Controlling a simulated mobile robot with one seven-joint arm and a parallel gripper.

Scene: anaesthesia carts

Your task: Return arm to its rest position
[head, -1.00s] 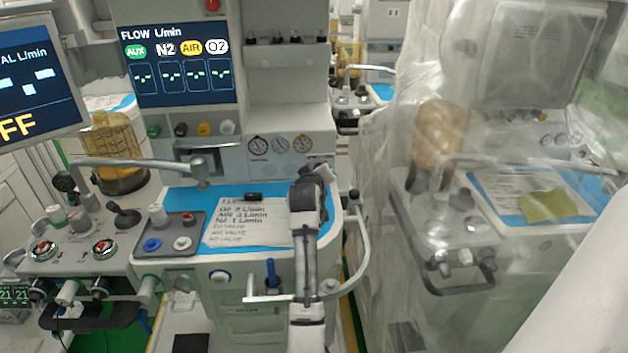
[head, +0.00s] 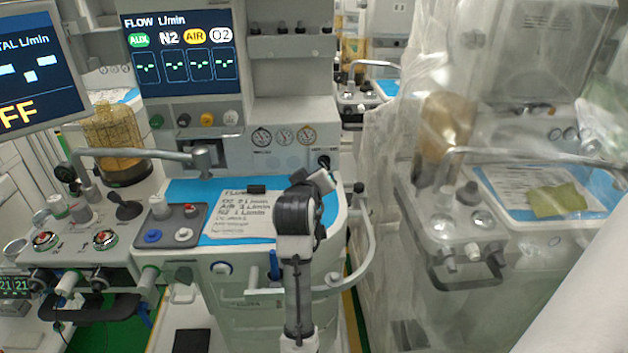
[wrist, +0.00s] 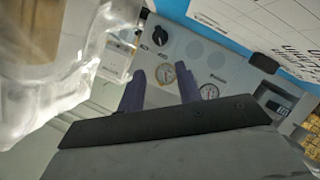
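My arm (head: 298,285) rises from the bottom of the head view, in front of the right part of the anaesthesia cart (head: 238,285). Its dark wrist joint (head: 298,210) overlaps the right edge of the blue-topped work surface (head: 215,238). In the head view the gripper's fingers are mostly hidden behind the wrist. In the wrist view my gripper (wrist: 162,88) shows two dark purple fingers with a clear gap between them. Nothing is held between them. Beyond them are the cart's round gauges (wrist: 208,91) and a black knob (wrist: 157,36), seen tilted.
A curved rail (head: 368,235) runs close right of my arm. Translucent plastic sheeting (head: 385,170) covers the right-hand cart; clear plastic (wrist: 100,50) also shows in the wrist view.

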